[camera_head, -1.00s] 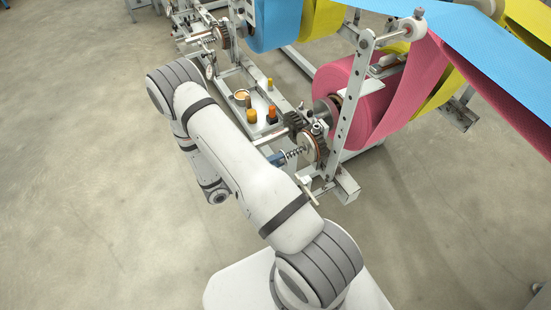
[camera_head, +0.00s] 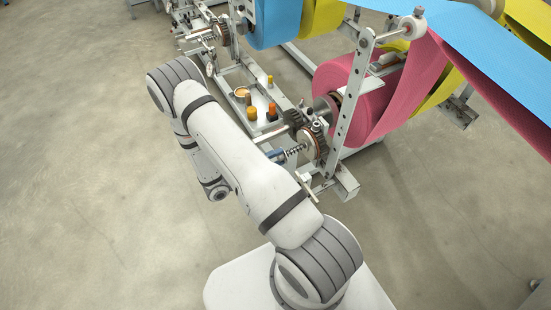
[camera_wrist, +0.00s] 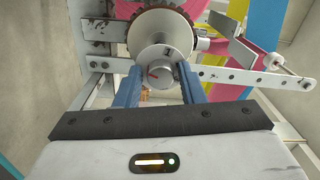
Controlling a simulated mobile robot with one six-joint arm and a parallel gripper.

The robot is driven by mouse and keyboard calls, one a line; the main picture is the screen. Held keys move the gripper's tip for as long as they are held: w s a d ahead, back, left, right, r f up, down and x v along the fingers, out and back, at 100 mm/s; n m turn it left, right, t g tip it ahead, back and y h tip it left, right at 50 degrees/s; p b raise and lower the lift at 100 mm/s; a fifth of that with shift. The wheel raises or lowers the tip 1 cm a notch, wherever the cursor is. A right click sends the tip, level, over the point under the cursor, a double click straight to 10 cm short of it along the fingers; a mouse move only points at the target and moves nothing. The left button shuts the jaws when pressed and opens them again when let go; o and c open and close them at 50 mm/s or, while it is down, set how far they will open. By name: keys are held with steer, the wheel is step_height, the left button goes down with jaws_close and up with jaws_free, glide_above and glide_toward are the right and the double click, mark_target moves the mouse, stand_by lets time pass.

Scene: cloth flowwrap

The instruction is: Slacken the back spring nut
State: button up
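In the wrist view a round grey nut (camera_wrist: 160,68) with a red mark on its face is seen end-on. The two blue fingers of my gripper (camera_wrist: 158,76) stand on its left and right sides, with their tips at its edges. Whether they press on it cannot be told. In the head view a coil spring (camera_head: 295,151) sits on the near shaft in front of a round brake disc (camera_head: 313,147). A blue finger of my gripper (camera_head: 277,155) shows at the spring's left end; my arm hides the rest of the gripper.
Behind the nut a brown-edged disc (camera_wrist: 162,30) and a perforated bar (camera_wrist: 235,76) are close. A tray (camera_head: 258,128) with small bottles lies left of the shaft. A pink roll (camera_head: 350,100) is behind the upright (camera_head: 352,85). The floor at left is clear.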

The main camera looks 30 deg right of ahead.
steer(key=shift+o, duration=0.9)
steer(key=a, duration=0.8)
steer(key=shift+s+b, duration=0.15)
steer(key=shift+b, duration=0.25)
steer(key=shift+d, duration=0.1)
